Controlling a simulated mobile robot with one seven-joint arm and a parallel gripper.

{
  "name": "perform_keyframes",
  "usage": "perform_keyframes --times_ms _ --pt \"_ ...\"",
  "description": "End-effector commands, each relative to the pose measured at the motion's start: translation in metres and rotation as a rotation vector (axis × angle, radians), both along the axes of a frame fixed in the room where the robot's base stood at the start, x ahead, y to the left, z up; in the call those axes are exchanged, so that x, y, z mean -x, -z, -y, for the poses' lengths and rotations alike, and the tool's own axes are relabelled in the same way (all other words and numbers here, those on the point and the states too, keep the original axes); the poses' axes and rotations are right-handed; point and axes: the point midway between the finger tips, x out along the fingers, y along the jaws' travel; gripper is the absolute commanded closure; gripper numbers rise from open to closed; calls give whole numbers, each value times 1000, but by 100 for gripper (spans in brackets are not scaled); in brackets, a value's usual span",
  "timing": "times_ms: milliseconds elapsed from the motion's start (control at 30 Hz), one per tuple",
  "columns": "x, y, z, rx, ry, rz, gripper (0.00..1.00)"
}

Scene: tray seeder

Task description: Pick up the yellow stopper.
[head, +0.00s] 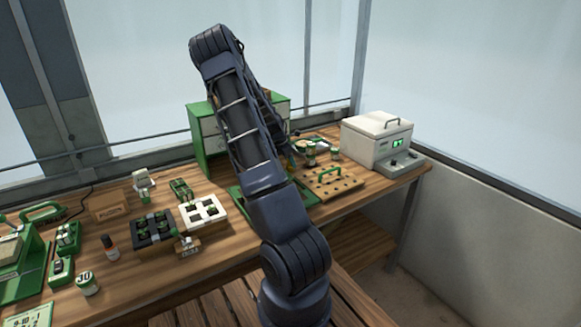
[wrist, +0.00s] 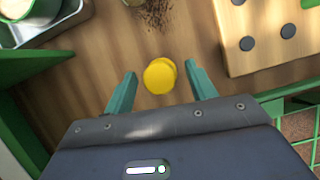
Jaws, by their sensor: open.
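The yellow stopper (wrist: 160,76) stands on the wooden bench top in the wrist view, seen from above as a round yellow cap. My gripper (wrist: 156,80) is open, with one teal finger to the left of the stopper and one to the right. The stopper lies near the line between the fingertips, with a gap on both sides. How high the fingertips are above the bench is hard to tell.
A wooden board with dark holes (wrist: 270,45) lies close on the right; it also shows in the head view (head: 332,184). A metal tray (wrist: 68,18) is at upper left. Dark crumbs (wrist: 156,14) lie beyond the stopper. A white box with a display (head: 378,140) stands at the back right.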

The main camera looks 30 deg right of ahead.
Motion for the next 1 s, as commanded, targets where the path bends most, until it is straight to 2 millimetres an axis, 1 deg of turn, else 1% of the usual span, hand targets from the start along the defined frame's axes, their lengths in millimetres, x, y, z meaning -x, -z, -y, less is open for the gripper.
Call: perform_keyframes --times_ms 100,300,333,533,567,833,933,1000 --pt "0 5 2 0 0 0 44" --pt "0 5 3 0 0 0 44" --pt "0 5 3 0 0 0 46" --pt "0 5 2 0 0 1 85" --pt "0 5 2 0 0 1 87" --pt "0 3 2 0 0 1 87" --pt "0 -2 2 0 0 3 87" --pt "-1 -10 2 0 -1 4 87"
